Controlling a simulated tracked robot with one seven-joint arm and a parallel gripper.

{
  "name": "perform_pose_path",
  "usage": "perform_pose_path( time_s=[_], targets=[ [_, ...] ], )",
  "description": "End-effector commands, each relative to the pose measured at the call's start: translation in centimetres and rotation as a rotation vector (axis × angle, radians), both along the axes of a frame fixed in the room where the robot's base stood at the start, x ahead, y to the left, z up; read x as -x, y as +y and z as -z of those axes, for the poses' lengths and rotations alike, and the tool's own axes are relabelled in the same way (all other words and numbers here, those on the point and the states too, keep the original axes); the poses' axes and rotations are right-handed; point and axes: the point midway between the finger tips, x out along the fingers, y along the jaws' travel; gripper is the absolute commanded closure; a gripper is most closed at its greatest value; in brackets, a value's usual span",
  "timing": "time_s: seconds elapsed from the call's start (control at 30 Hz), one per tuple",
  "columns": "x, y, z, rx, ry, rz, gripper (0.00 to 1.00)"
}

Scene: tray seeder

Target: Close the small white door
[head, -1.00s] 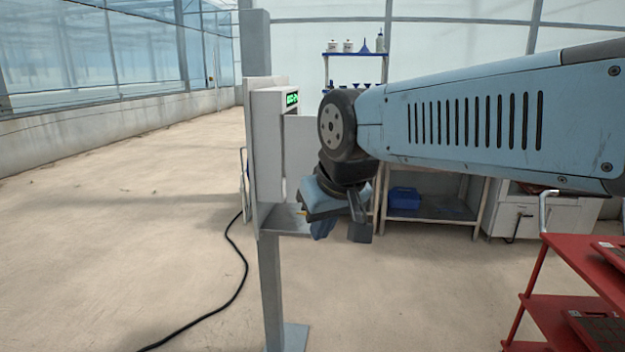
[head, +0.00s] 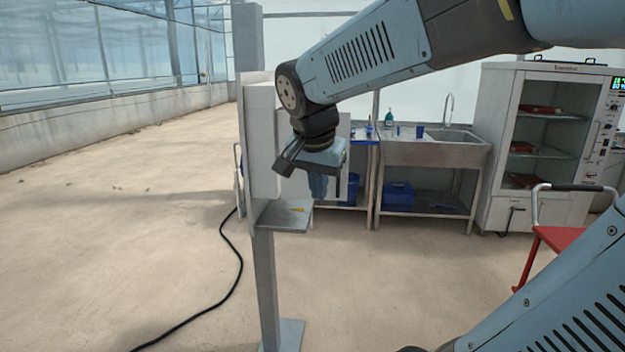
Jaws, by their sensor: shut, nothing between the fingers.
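The small white door (head: 345,135) belongs to the white box (head: 260,140) on the grey post. It stands open, sticking out to the right of the box, and is partly hidden behind my wrist and gripper. My gripper (head: 318,187) is shut and empty, its fingers pointing down. It is in front of the door in the picture, right of the box and above the small shelf. I cannot tell whether it touches the door.
A black cable (head: 240,265) runs over the floor. A steel sink bench (head: 435,150), a glass-fronted cabinet (head: 490,150) and a red cart (head: 560,238) stand to the right. The left floor is clear.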

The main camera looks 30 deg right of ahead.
Motion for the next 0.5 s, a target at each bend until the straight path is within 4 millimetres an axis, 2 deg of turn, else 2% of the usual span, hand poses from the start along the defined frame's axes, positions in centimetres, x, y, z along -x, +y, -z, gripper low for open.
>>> perform_pose_path(
  time_s=[0.27,0.5],
  targets=[
    [-5.4,-2.1,-0.6,0.017,-0.055,0.481,1.00],
    [-10.2,-3.8,-0.7,0.052,-0.182,0.882,1.00]
  ],
)
